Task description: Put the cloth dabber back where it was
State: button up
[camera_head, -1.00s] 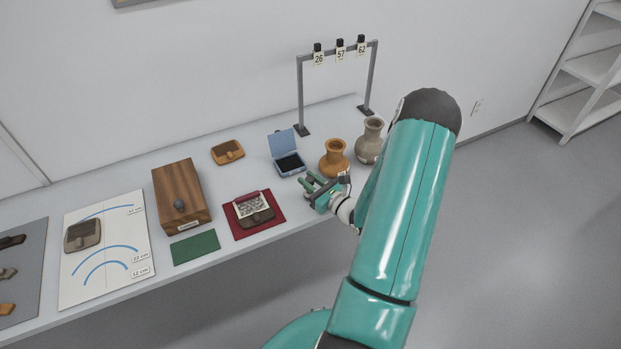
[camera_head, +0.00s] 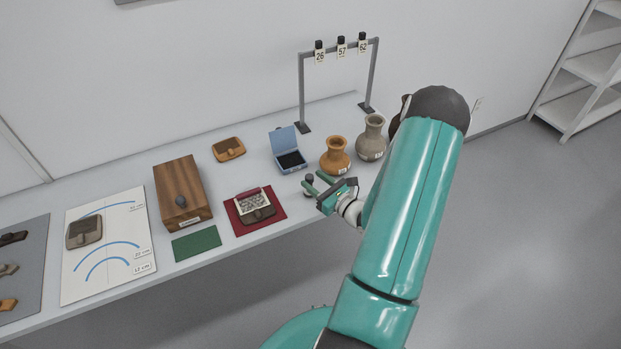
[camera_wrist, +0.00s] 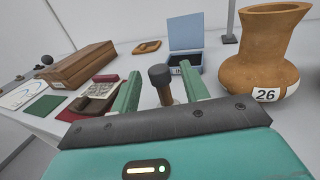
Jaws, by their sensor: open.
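The cloth dabber, with a dark rounded head on a brown stem (camera_wrist: 160,73), stands upright on the table near the front edge. In the head view its dark head (camera_head: 309,179) shows just beyond my gripper (camera_head: 317,184). In the wrist view my gripper (camera_wrist: 162,84) is open, with one green finger on each side of the dabber in the picture. Gaps show between the fingers and the dabber's head.
An orange jar (camera_head: 335,157) labelled 26 and a grey jar (camera_head: 371,140) stand close behind my gripper. A blue open box (camera_head: 291,160) lies beyond the dabber. A maroon mat (camera_head: 270,224) with sherds and a wooden box (camera_head: 182,190) are to the left.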

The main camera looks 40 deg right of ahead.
jog(key=s, duration=0.9)
jog(key=w+a+r+n+g+y, duration=0.2)
jog(key=a+r+n+g+y, duration=0.4)
jog(key=a+n, duration=0.5)
jog(key=w+a+r+n+g+y, duration=0.1)
jog(key=a+r+n+g+y, duration=0.55)
jog(key=a, duration=0.65)
jog(key=s+a+r+n+h, duration=0.3)
jog(key=r+n+h, duration=0.3)
jog(key=r+n, duration=0.2)
jog(key=s+a+r+n+h, duration=0.4)
jog(key=r+n+h, duration=0.3)
jog(key=n, duration=0.3)
jog(key=shift+v, duration=0.95)
jog(key=shift+s, duration=0.1)
